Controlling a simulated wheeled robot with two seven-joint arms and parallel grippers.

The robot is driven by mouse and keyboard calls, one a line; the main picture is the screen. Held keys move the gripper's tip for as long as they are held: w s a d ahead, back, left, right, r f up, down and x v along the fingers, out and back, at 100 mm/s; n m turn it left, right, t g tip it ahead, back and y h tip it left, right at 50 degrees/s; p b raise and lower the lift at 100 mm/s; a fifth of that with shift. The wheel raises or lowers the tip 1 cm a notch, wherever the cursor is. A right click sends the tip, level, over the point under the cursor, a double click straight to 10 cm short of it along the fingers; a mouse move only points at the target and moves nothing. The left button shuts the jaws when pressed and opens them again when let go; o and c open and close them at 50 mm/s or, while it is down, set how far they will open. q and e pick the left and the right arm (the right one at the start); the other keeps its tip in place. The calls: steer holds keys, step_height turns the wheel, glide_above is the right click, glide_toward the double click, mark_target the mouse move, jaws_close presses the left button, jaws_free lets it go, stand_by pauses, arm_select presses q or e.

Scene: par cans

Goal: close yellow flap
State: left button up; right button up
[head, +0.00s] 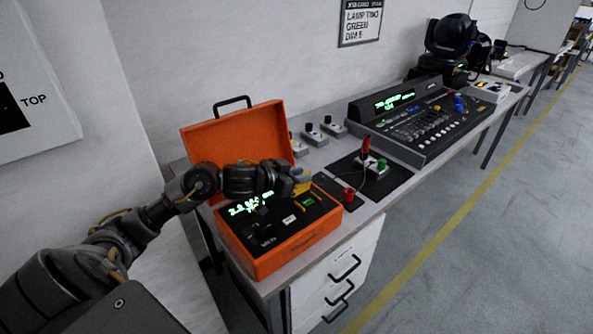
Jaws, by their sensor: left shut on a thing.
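The orange case (297,253) stands with its lid (232,138) raised at the near end of the bench. Its black panel carries a lit green display, switches and a small green-lit label. A small yellow flap (303,187) shows at the back right part of the panel. My left gripper (300,180) reaches over the panel from the left and is shut on the yellow flap. The fingers hide part of the flap, so its exact angle is hard to tell. My right gripper is not in view.
A red knob (349,194) stands just right of the case. A black mat (396,178) holds a small box with red and green plugs. Several small grey boxes stand behind. A mixing console (432,120) fills the bench further right. Drawers (335,277) are below.

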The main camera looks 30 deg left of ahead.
arm_select(q)
steer(key=shift+s+d+r+m+t+y, duration=0.1)
steer(key=shift+d+m+t+y, duration=0.2)
steer(key=shift+m+y, duration=0.1)
steer(key=shift+s+d+m, duration=0.1)
steer(key=shift+d+m, duration=0.25)
steer(key=shift+m, duration=0.15)
steer(key=shift+d+m+y+b, duration=0.2)
steer(key=shift+m+y+b, duration=0.1)
steer(key=shift+y+b, duration=0.1)
steer(key=shift+s+d, duration=0.1)
steer(key=shift+d, duration=0.05)
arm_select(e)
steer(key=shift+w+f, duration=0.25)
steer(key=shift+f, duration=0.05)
arm_select(q)
steer(key=shift+t+y, duration=0.3)
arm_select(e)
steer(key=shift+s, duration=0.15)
arm_select(q)
steer(key=o, duration=0.8)
